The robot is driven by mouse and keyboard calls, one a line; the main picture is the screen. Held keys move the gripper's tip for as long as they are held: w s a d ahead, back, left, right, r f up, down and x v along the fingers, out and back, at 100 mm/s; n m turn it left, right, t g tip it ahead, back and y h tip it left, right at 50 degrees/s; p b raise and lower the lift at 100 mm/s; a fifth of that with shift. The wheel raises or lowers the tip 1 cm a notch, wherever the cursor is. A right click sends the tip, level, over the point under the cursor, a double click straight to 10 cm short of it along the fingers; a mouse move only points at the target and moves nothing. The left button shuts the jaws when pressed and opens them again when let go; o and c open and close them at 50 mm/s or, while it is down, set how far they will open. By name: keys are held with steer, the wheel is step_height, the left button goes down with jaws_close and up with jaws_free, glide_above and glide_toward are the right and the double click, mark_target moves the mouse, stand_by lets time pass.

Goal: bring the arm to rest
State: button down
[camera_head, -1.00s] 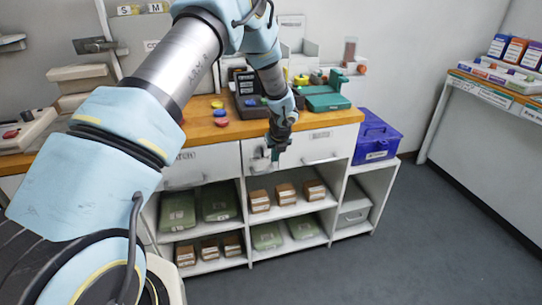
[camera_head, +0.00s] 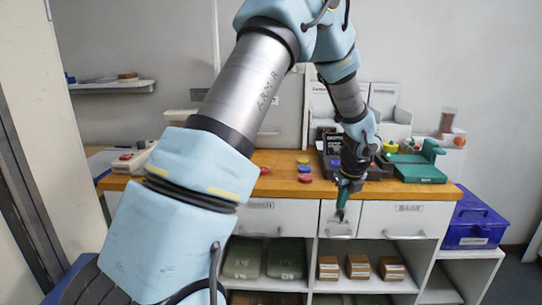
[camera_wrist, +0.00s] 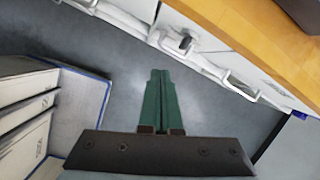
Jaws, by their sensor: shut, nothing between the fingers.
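My arm reaches over from the left of the head view, and its wrist hangs down in front of the wooden counter (camera_head: 285,187). My gripper (camera_head: 341,213) points down in front of the white drawers, near a small middle drawer (camera_head: 338,222). In the wrist view its two green fingers (camera_wrist: 160,75) lie side by side, shut, with nothing between them. Grey floor (camera_wrist: 215,110) shows beyond the fingertips. I cannot tell from these views whether the gripper touches the drawer front.
A blue box (camera_head: 474,220) stands right of the drawers. A green tray (camera_head: 418,172) and several coloured round pieces are on the counter. Open shelves below hold green packs (camera_head: 242,260) and brown boxes (camera_head: 358,267). White and blue containers (camera_wrist: 75,115) fill the wrist view's left side.

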steer(key=s+a+r+n, duration=0.1)
steer(key=a+r+n, duration=0.1)
steer(key=a+n, duration=0.35)
steer(key=s+a+r+n, duration=0.1)
steer(key=a+r+n, duration=0.1)
steer(key=a+n, duration=0.35)
steer(key=s+a+r+n+g, duration=0.1)
steer(key=s+a+n, duration=0.5)
steer(key=a+n, duration=0.4)
steer(key=s+a+r+n+g, duration=0.1)
steer(key=s+a+r+n, duration=0.1)
steer(key=s+a+n, duration=0.5)
steer(key=a+n, duration=0.3)
steer(key=shift+s+a+r+n, duration=0.15)
steer(key=shift+s+r+n, duration=0.05)
steer(key=shift+s+n, duration=0.1)
steer(key=c, duration=1.6)
jaws_free()
steer(key=shift+w, duration=0.1)
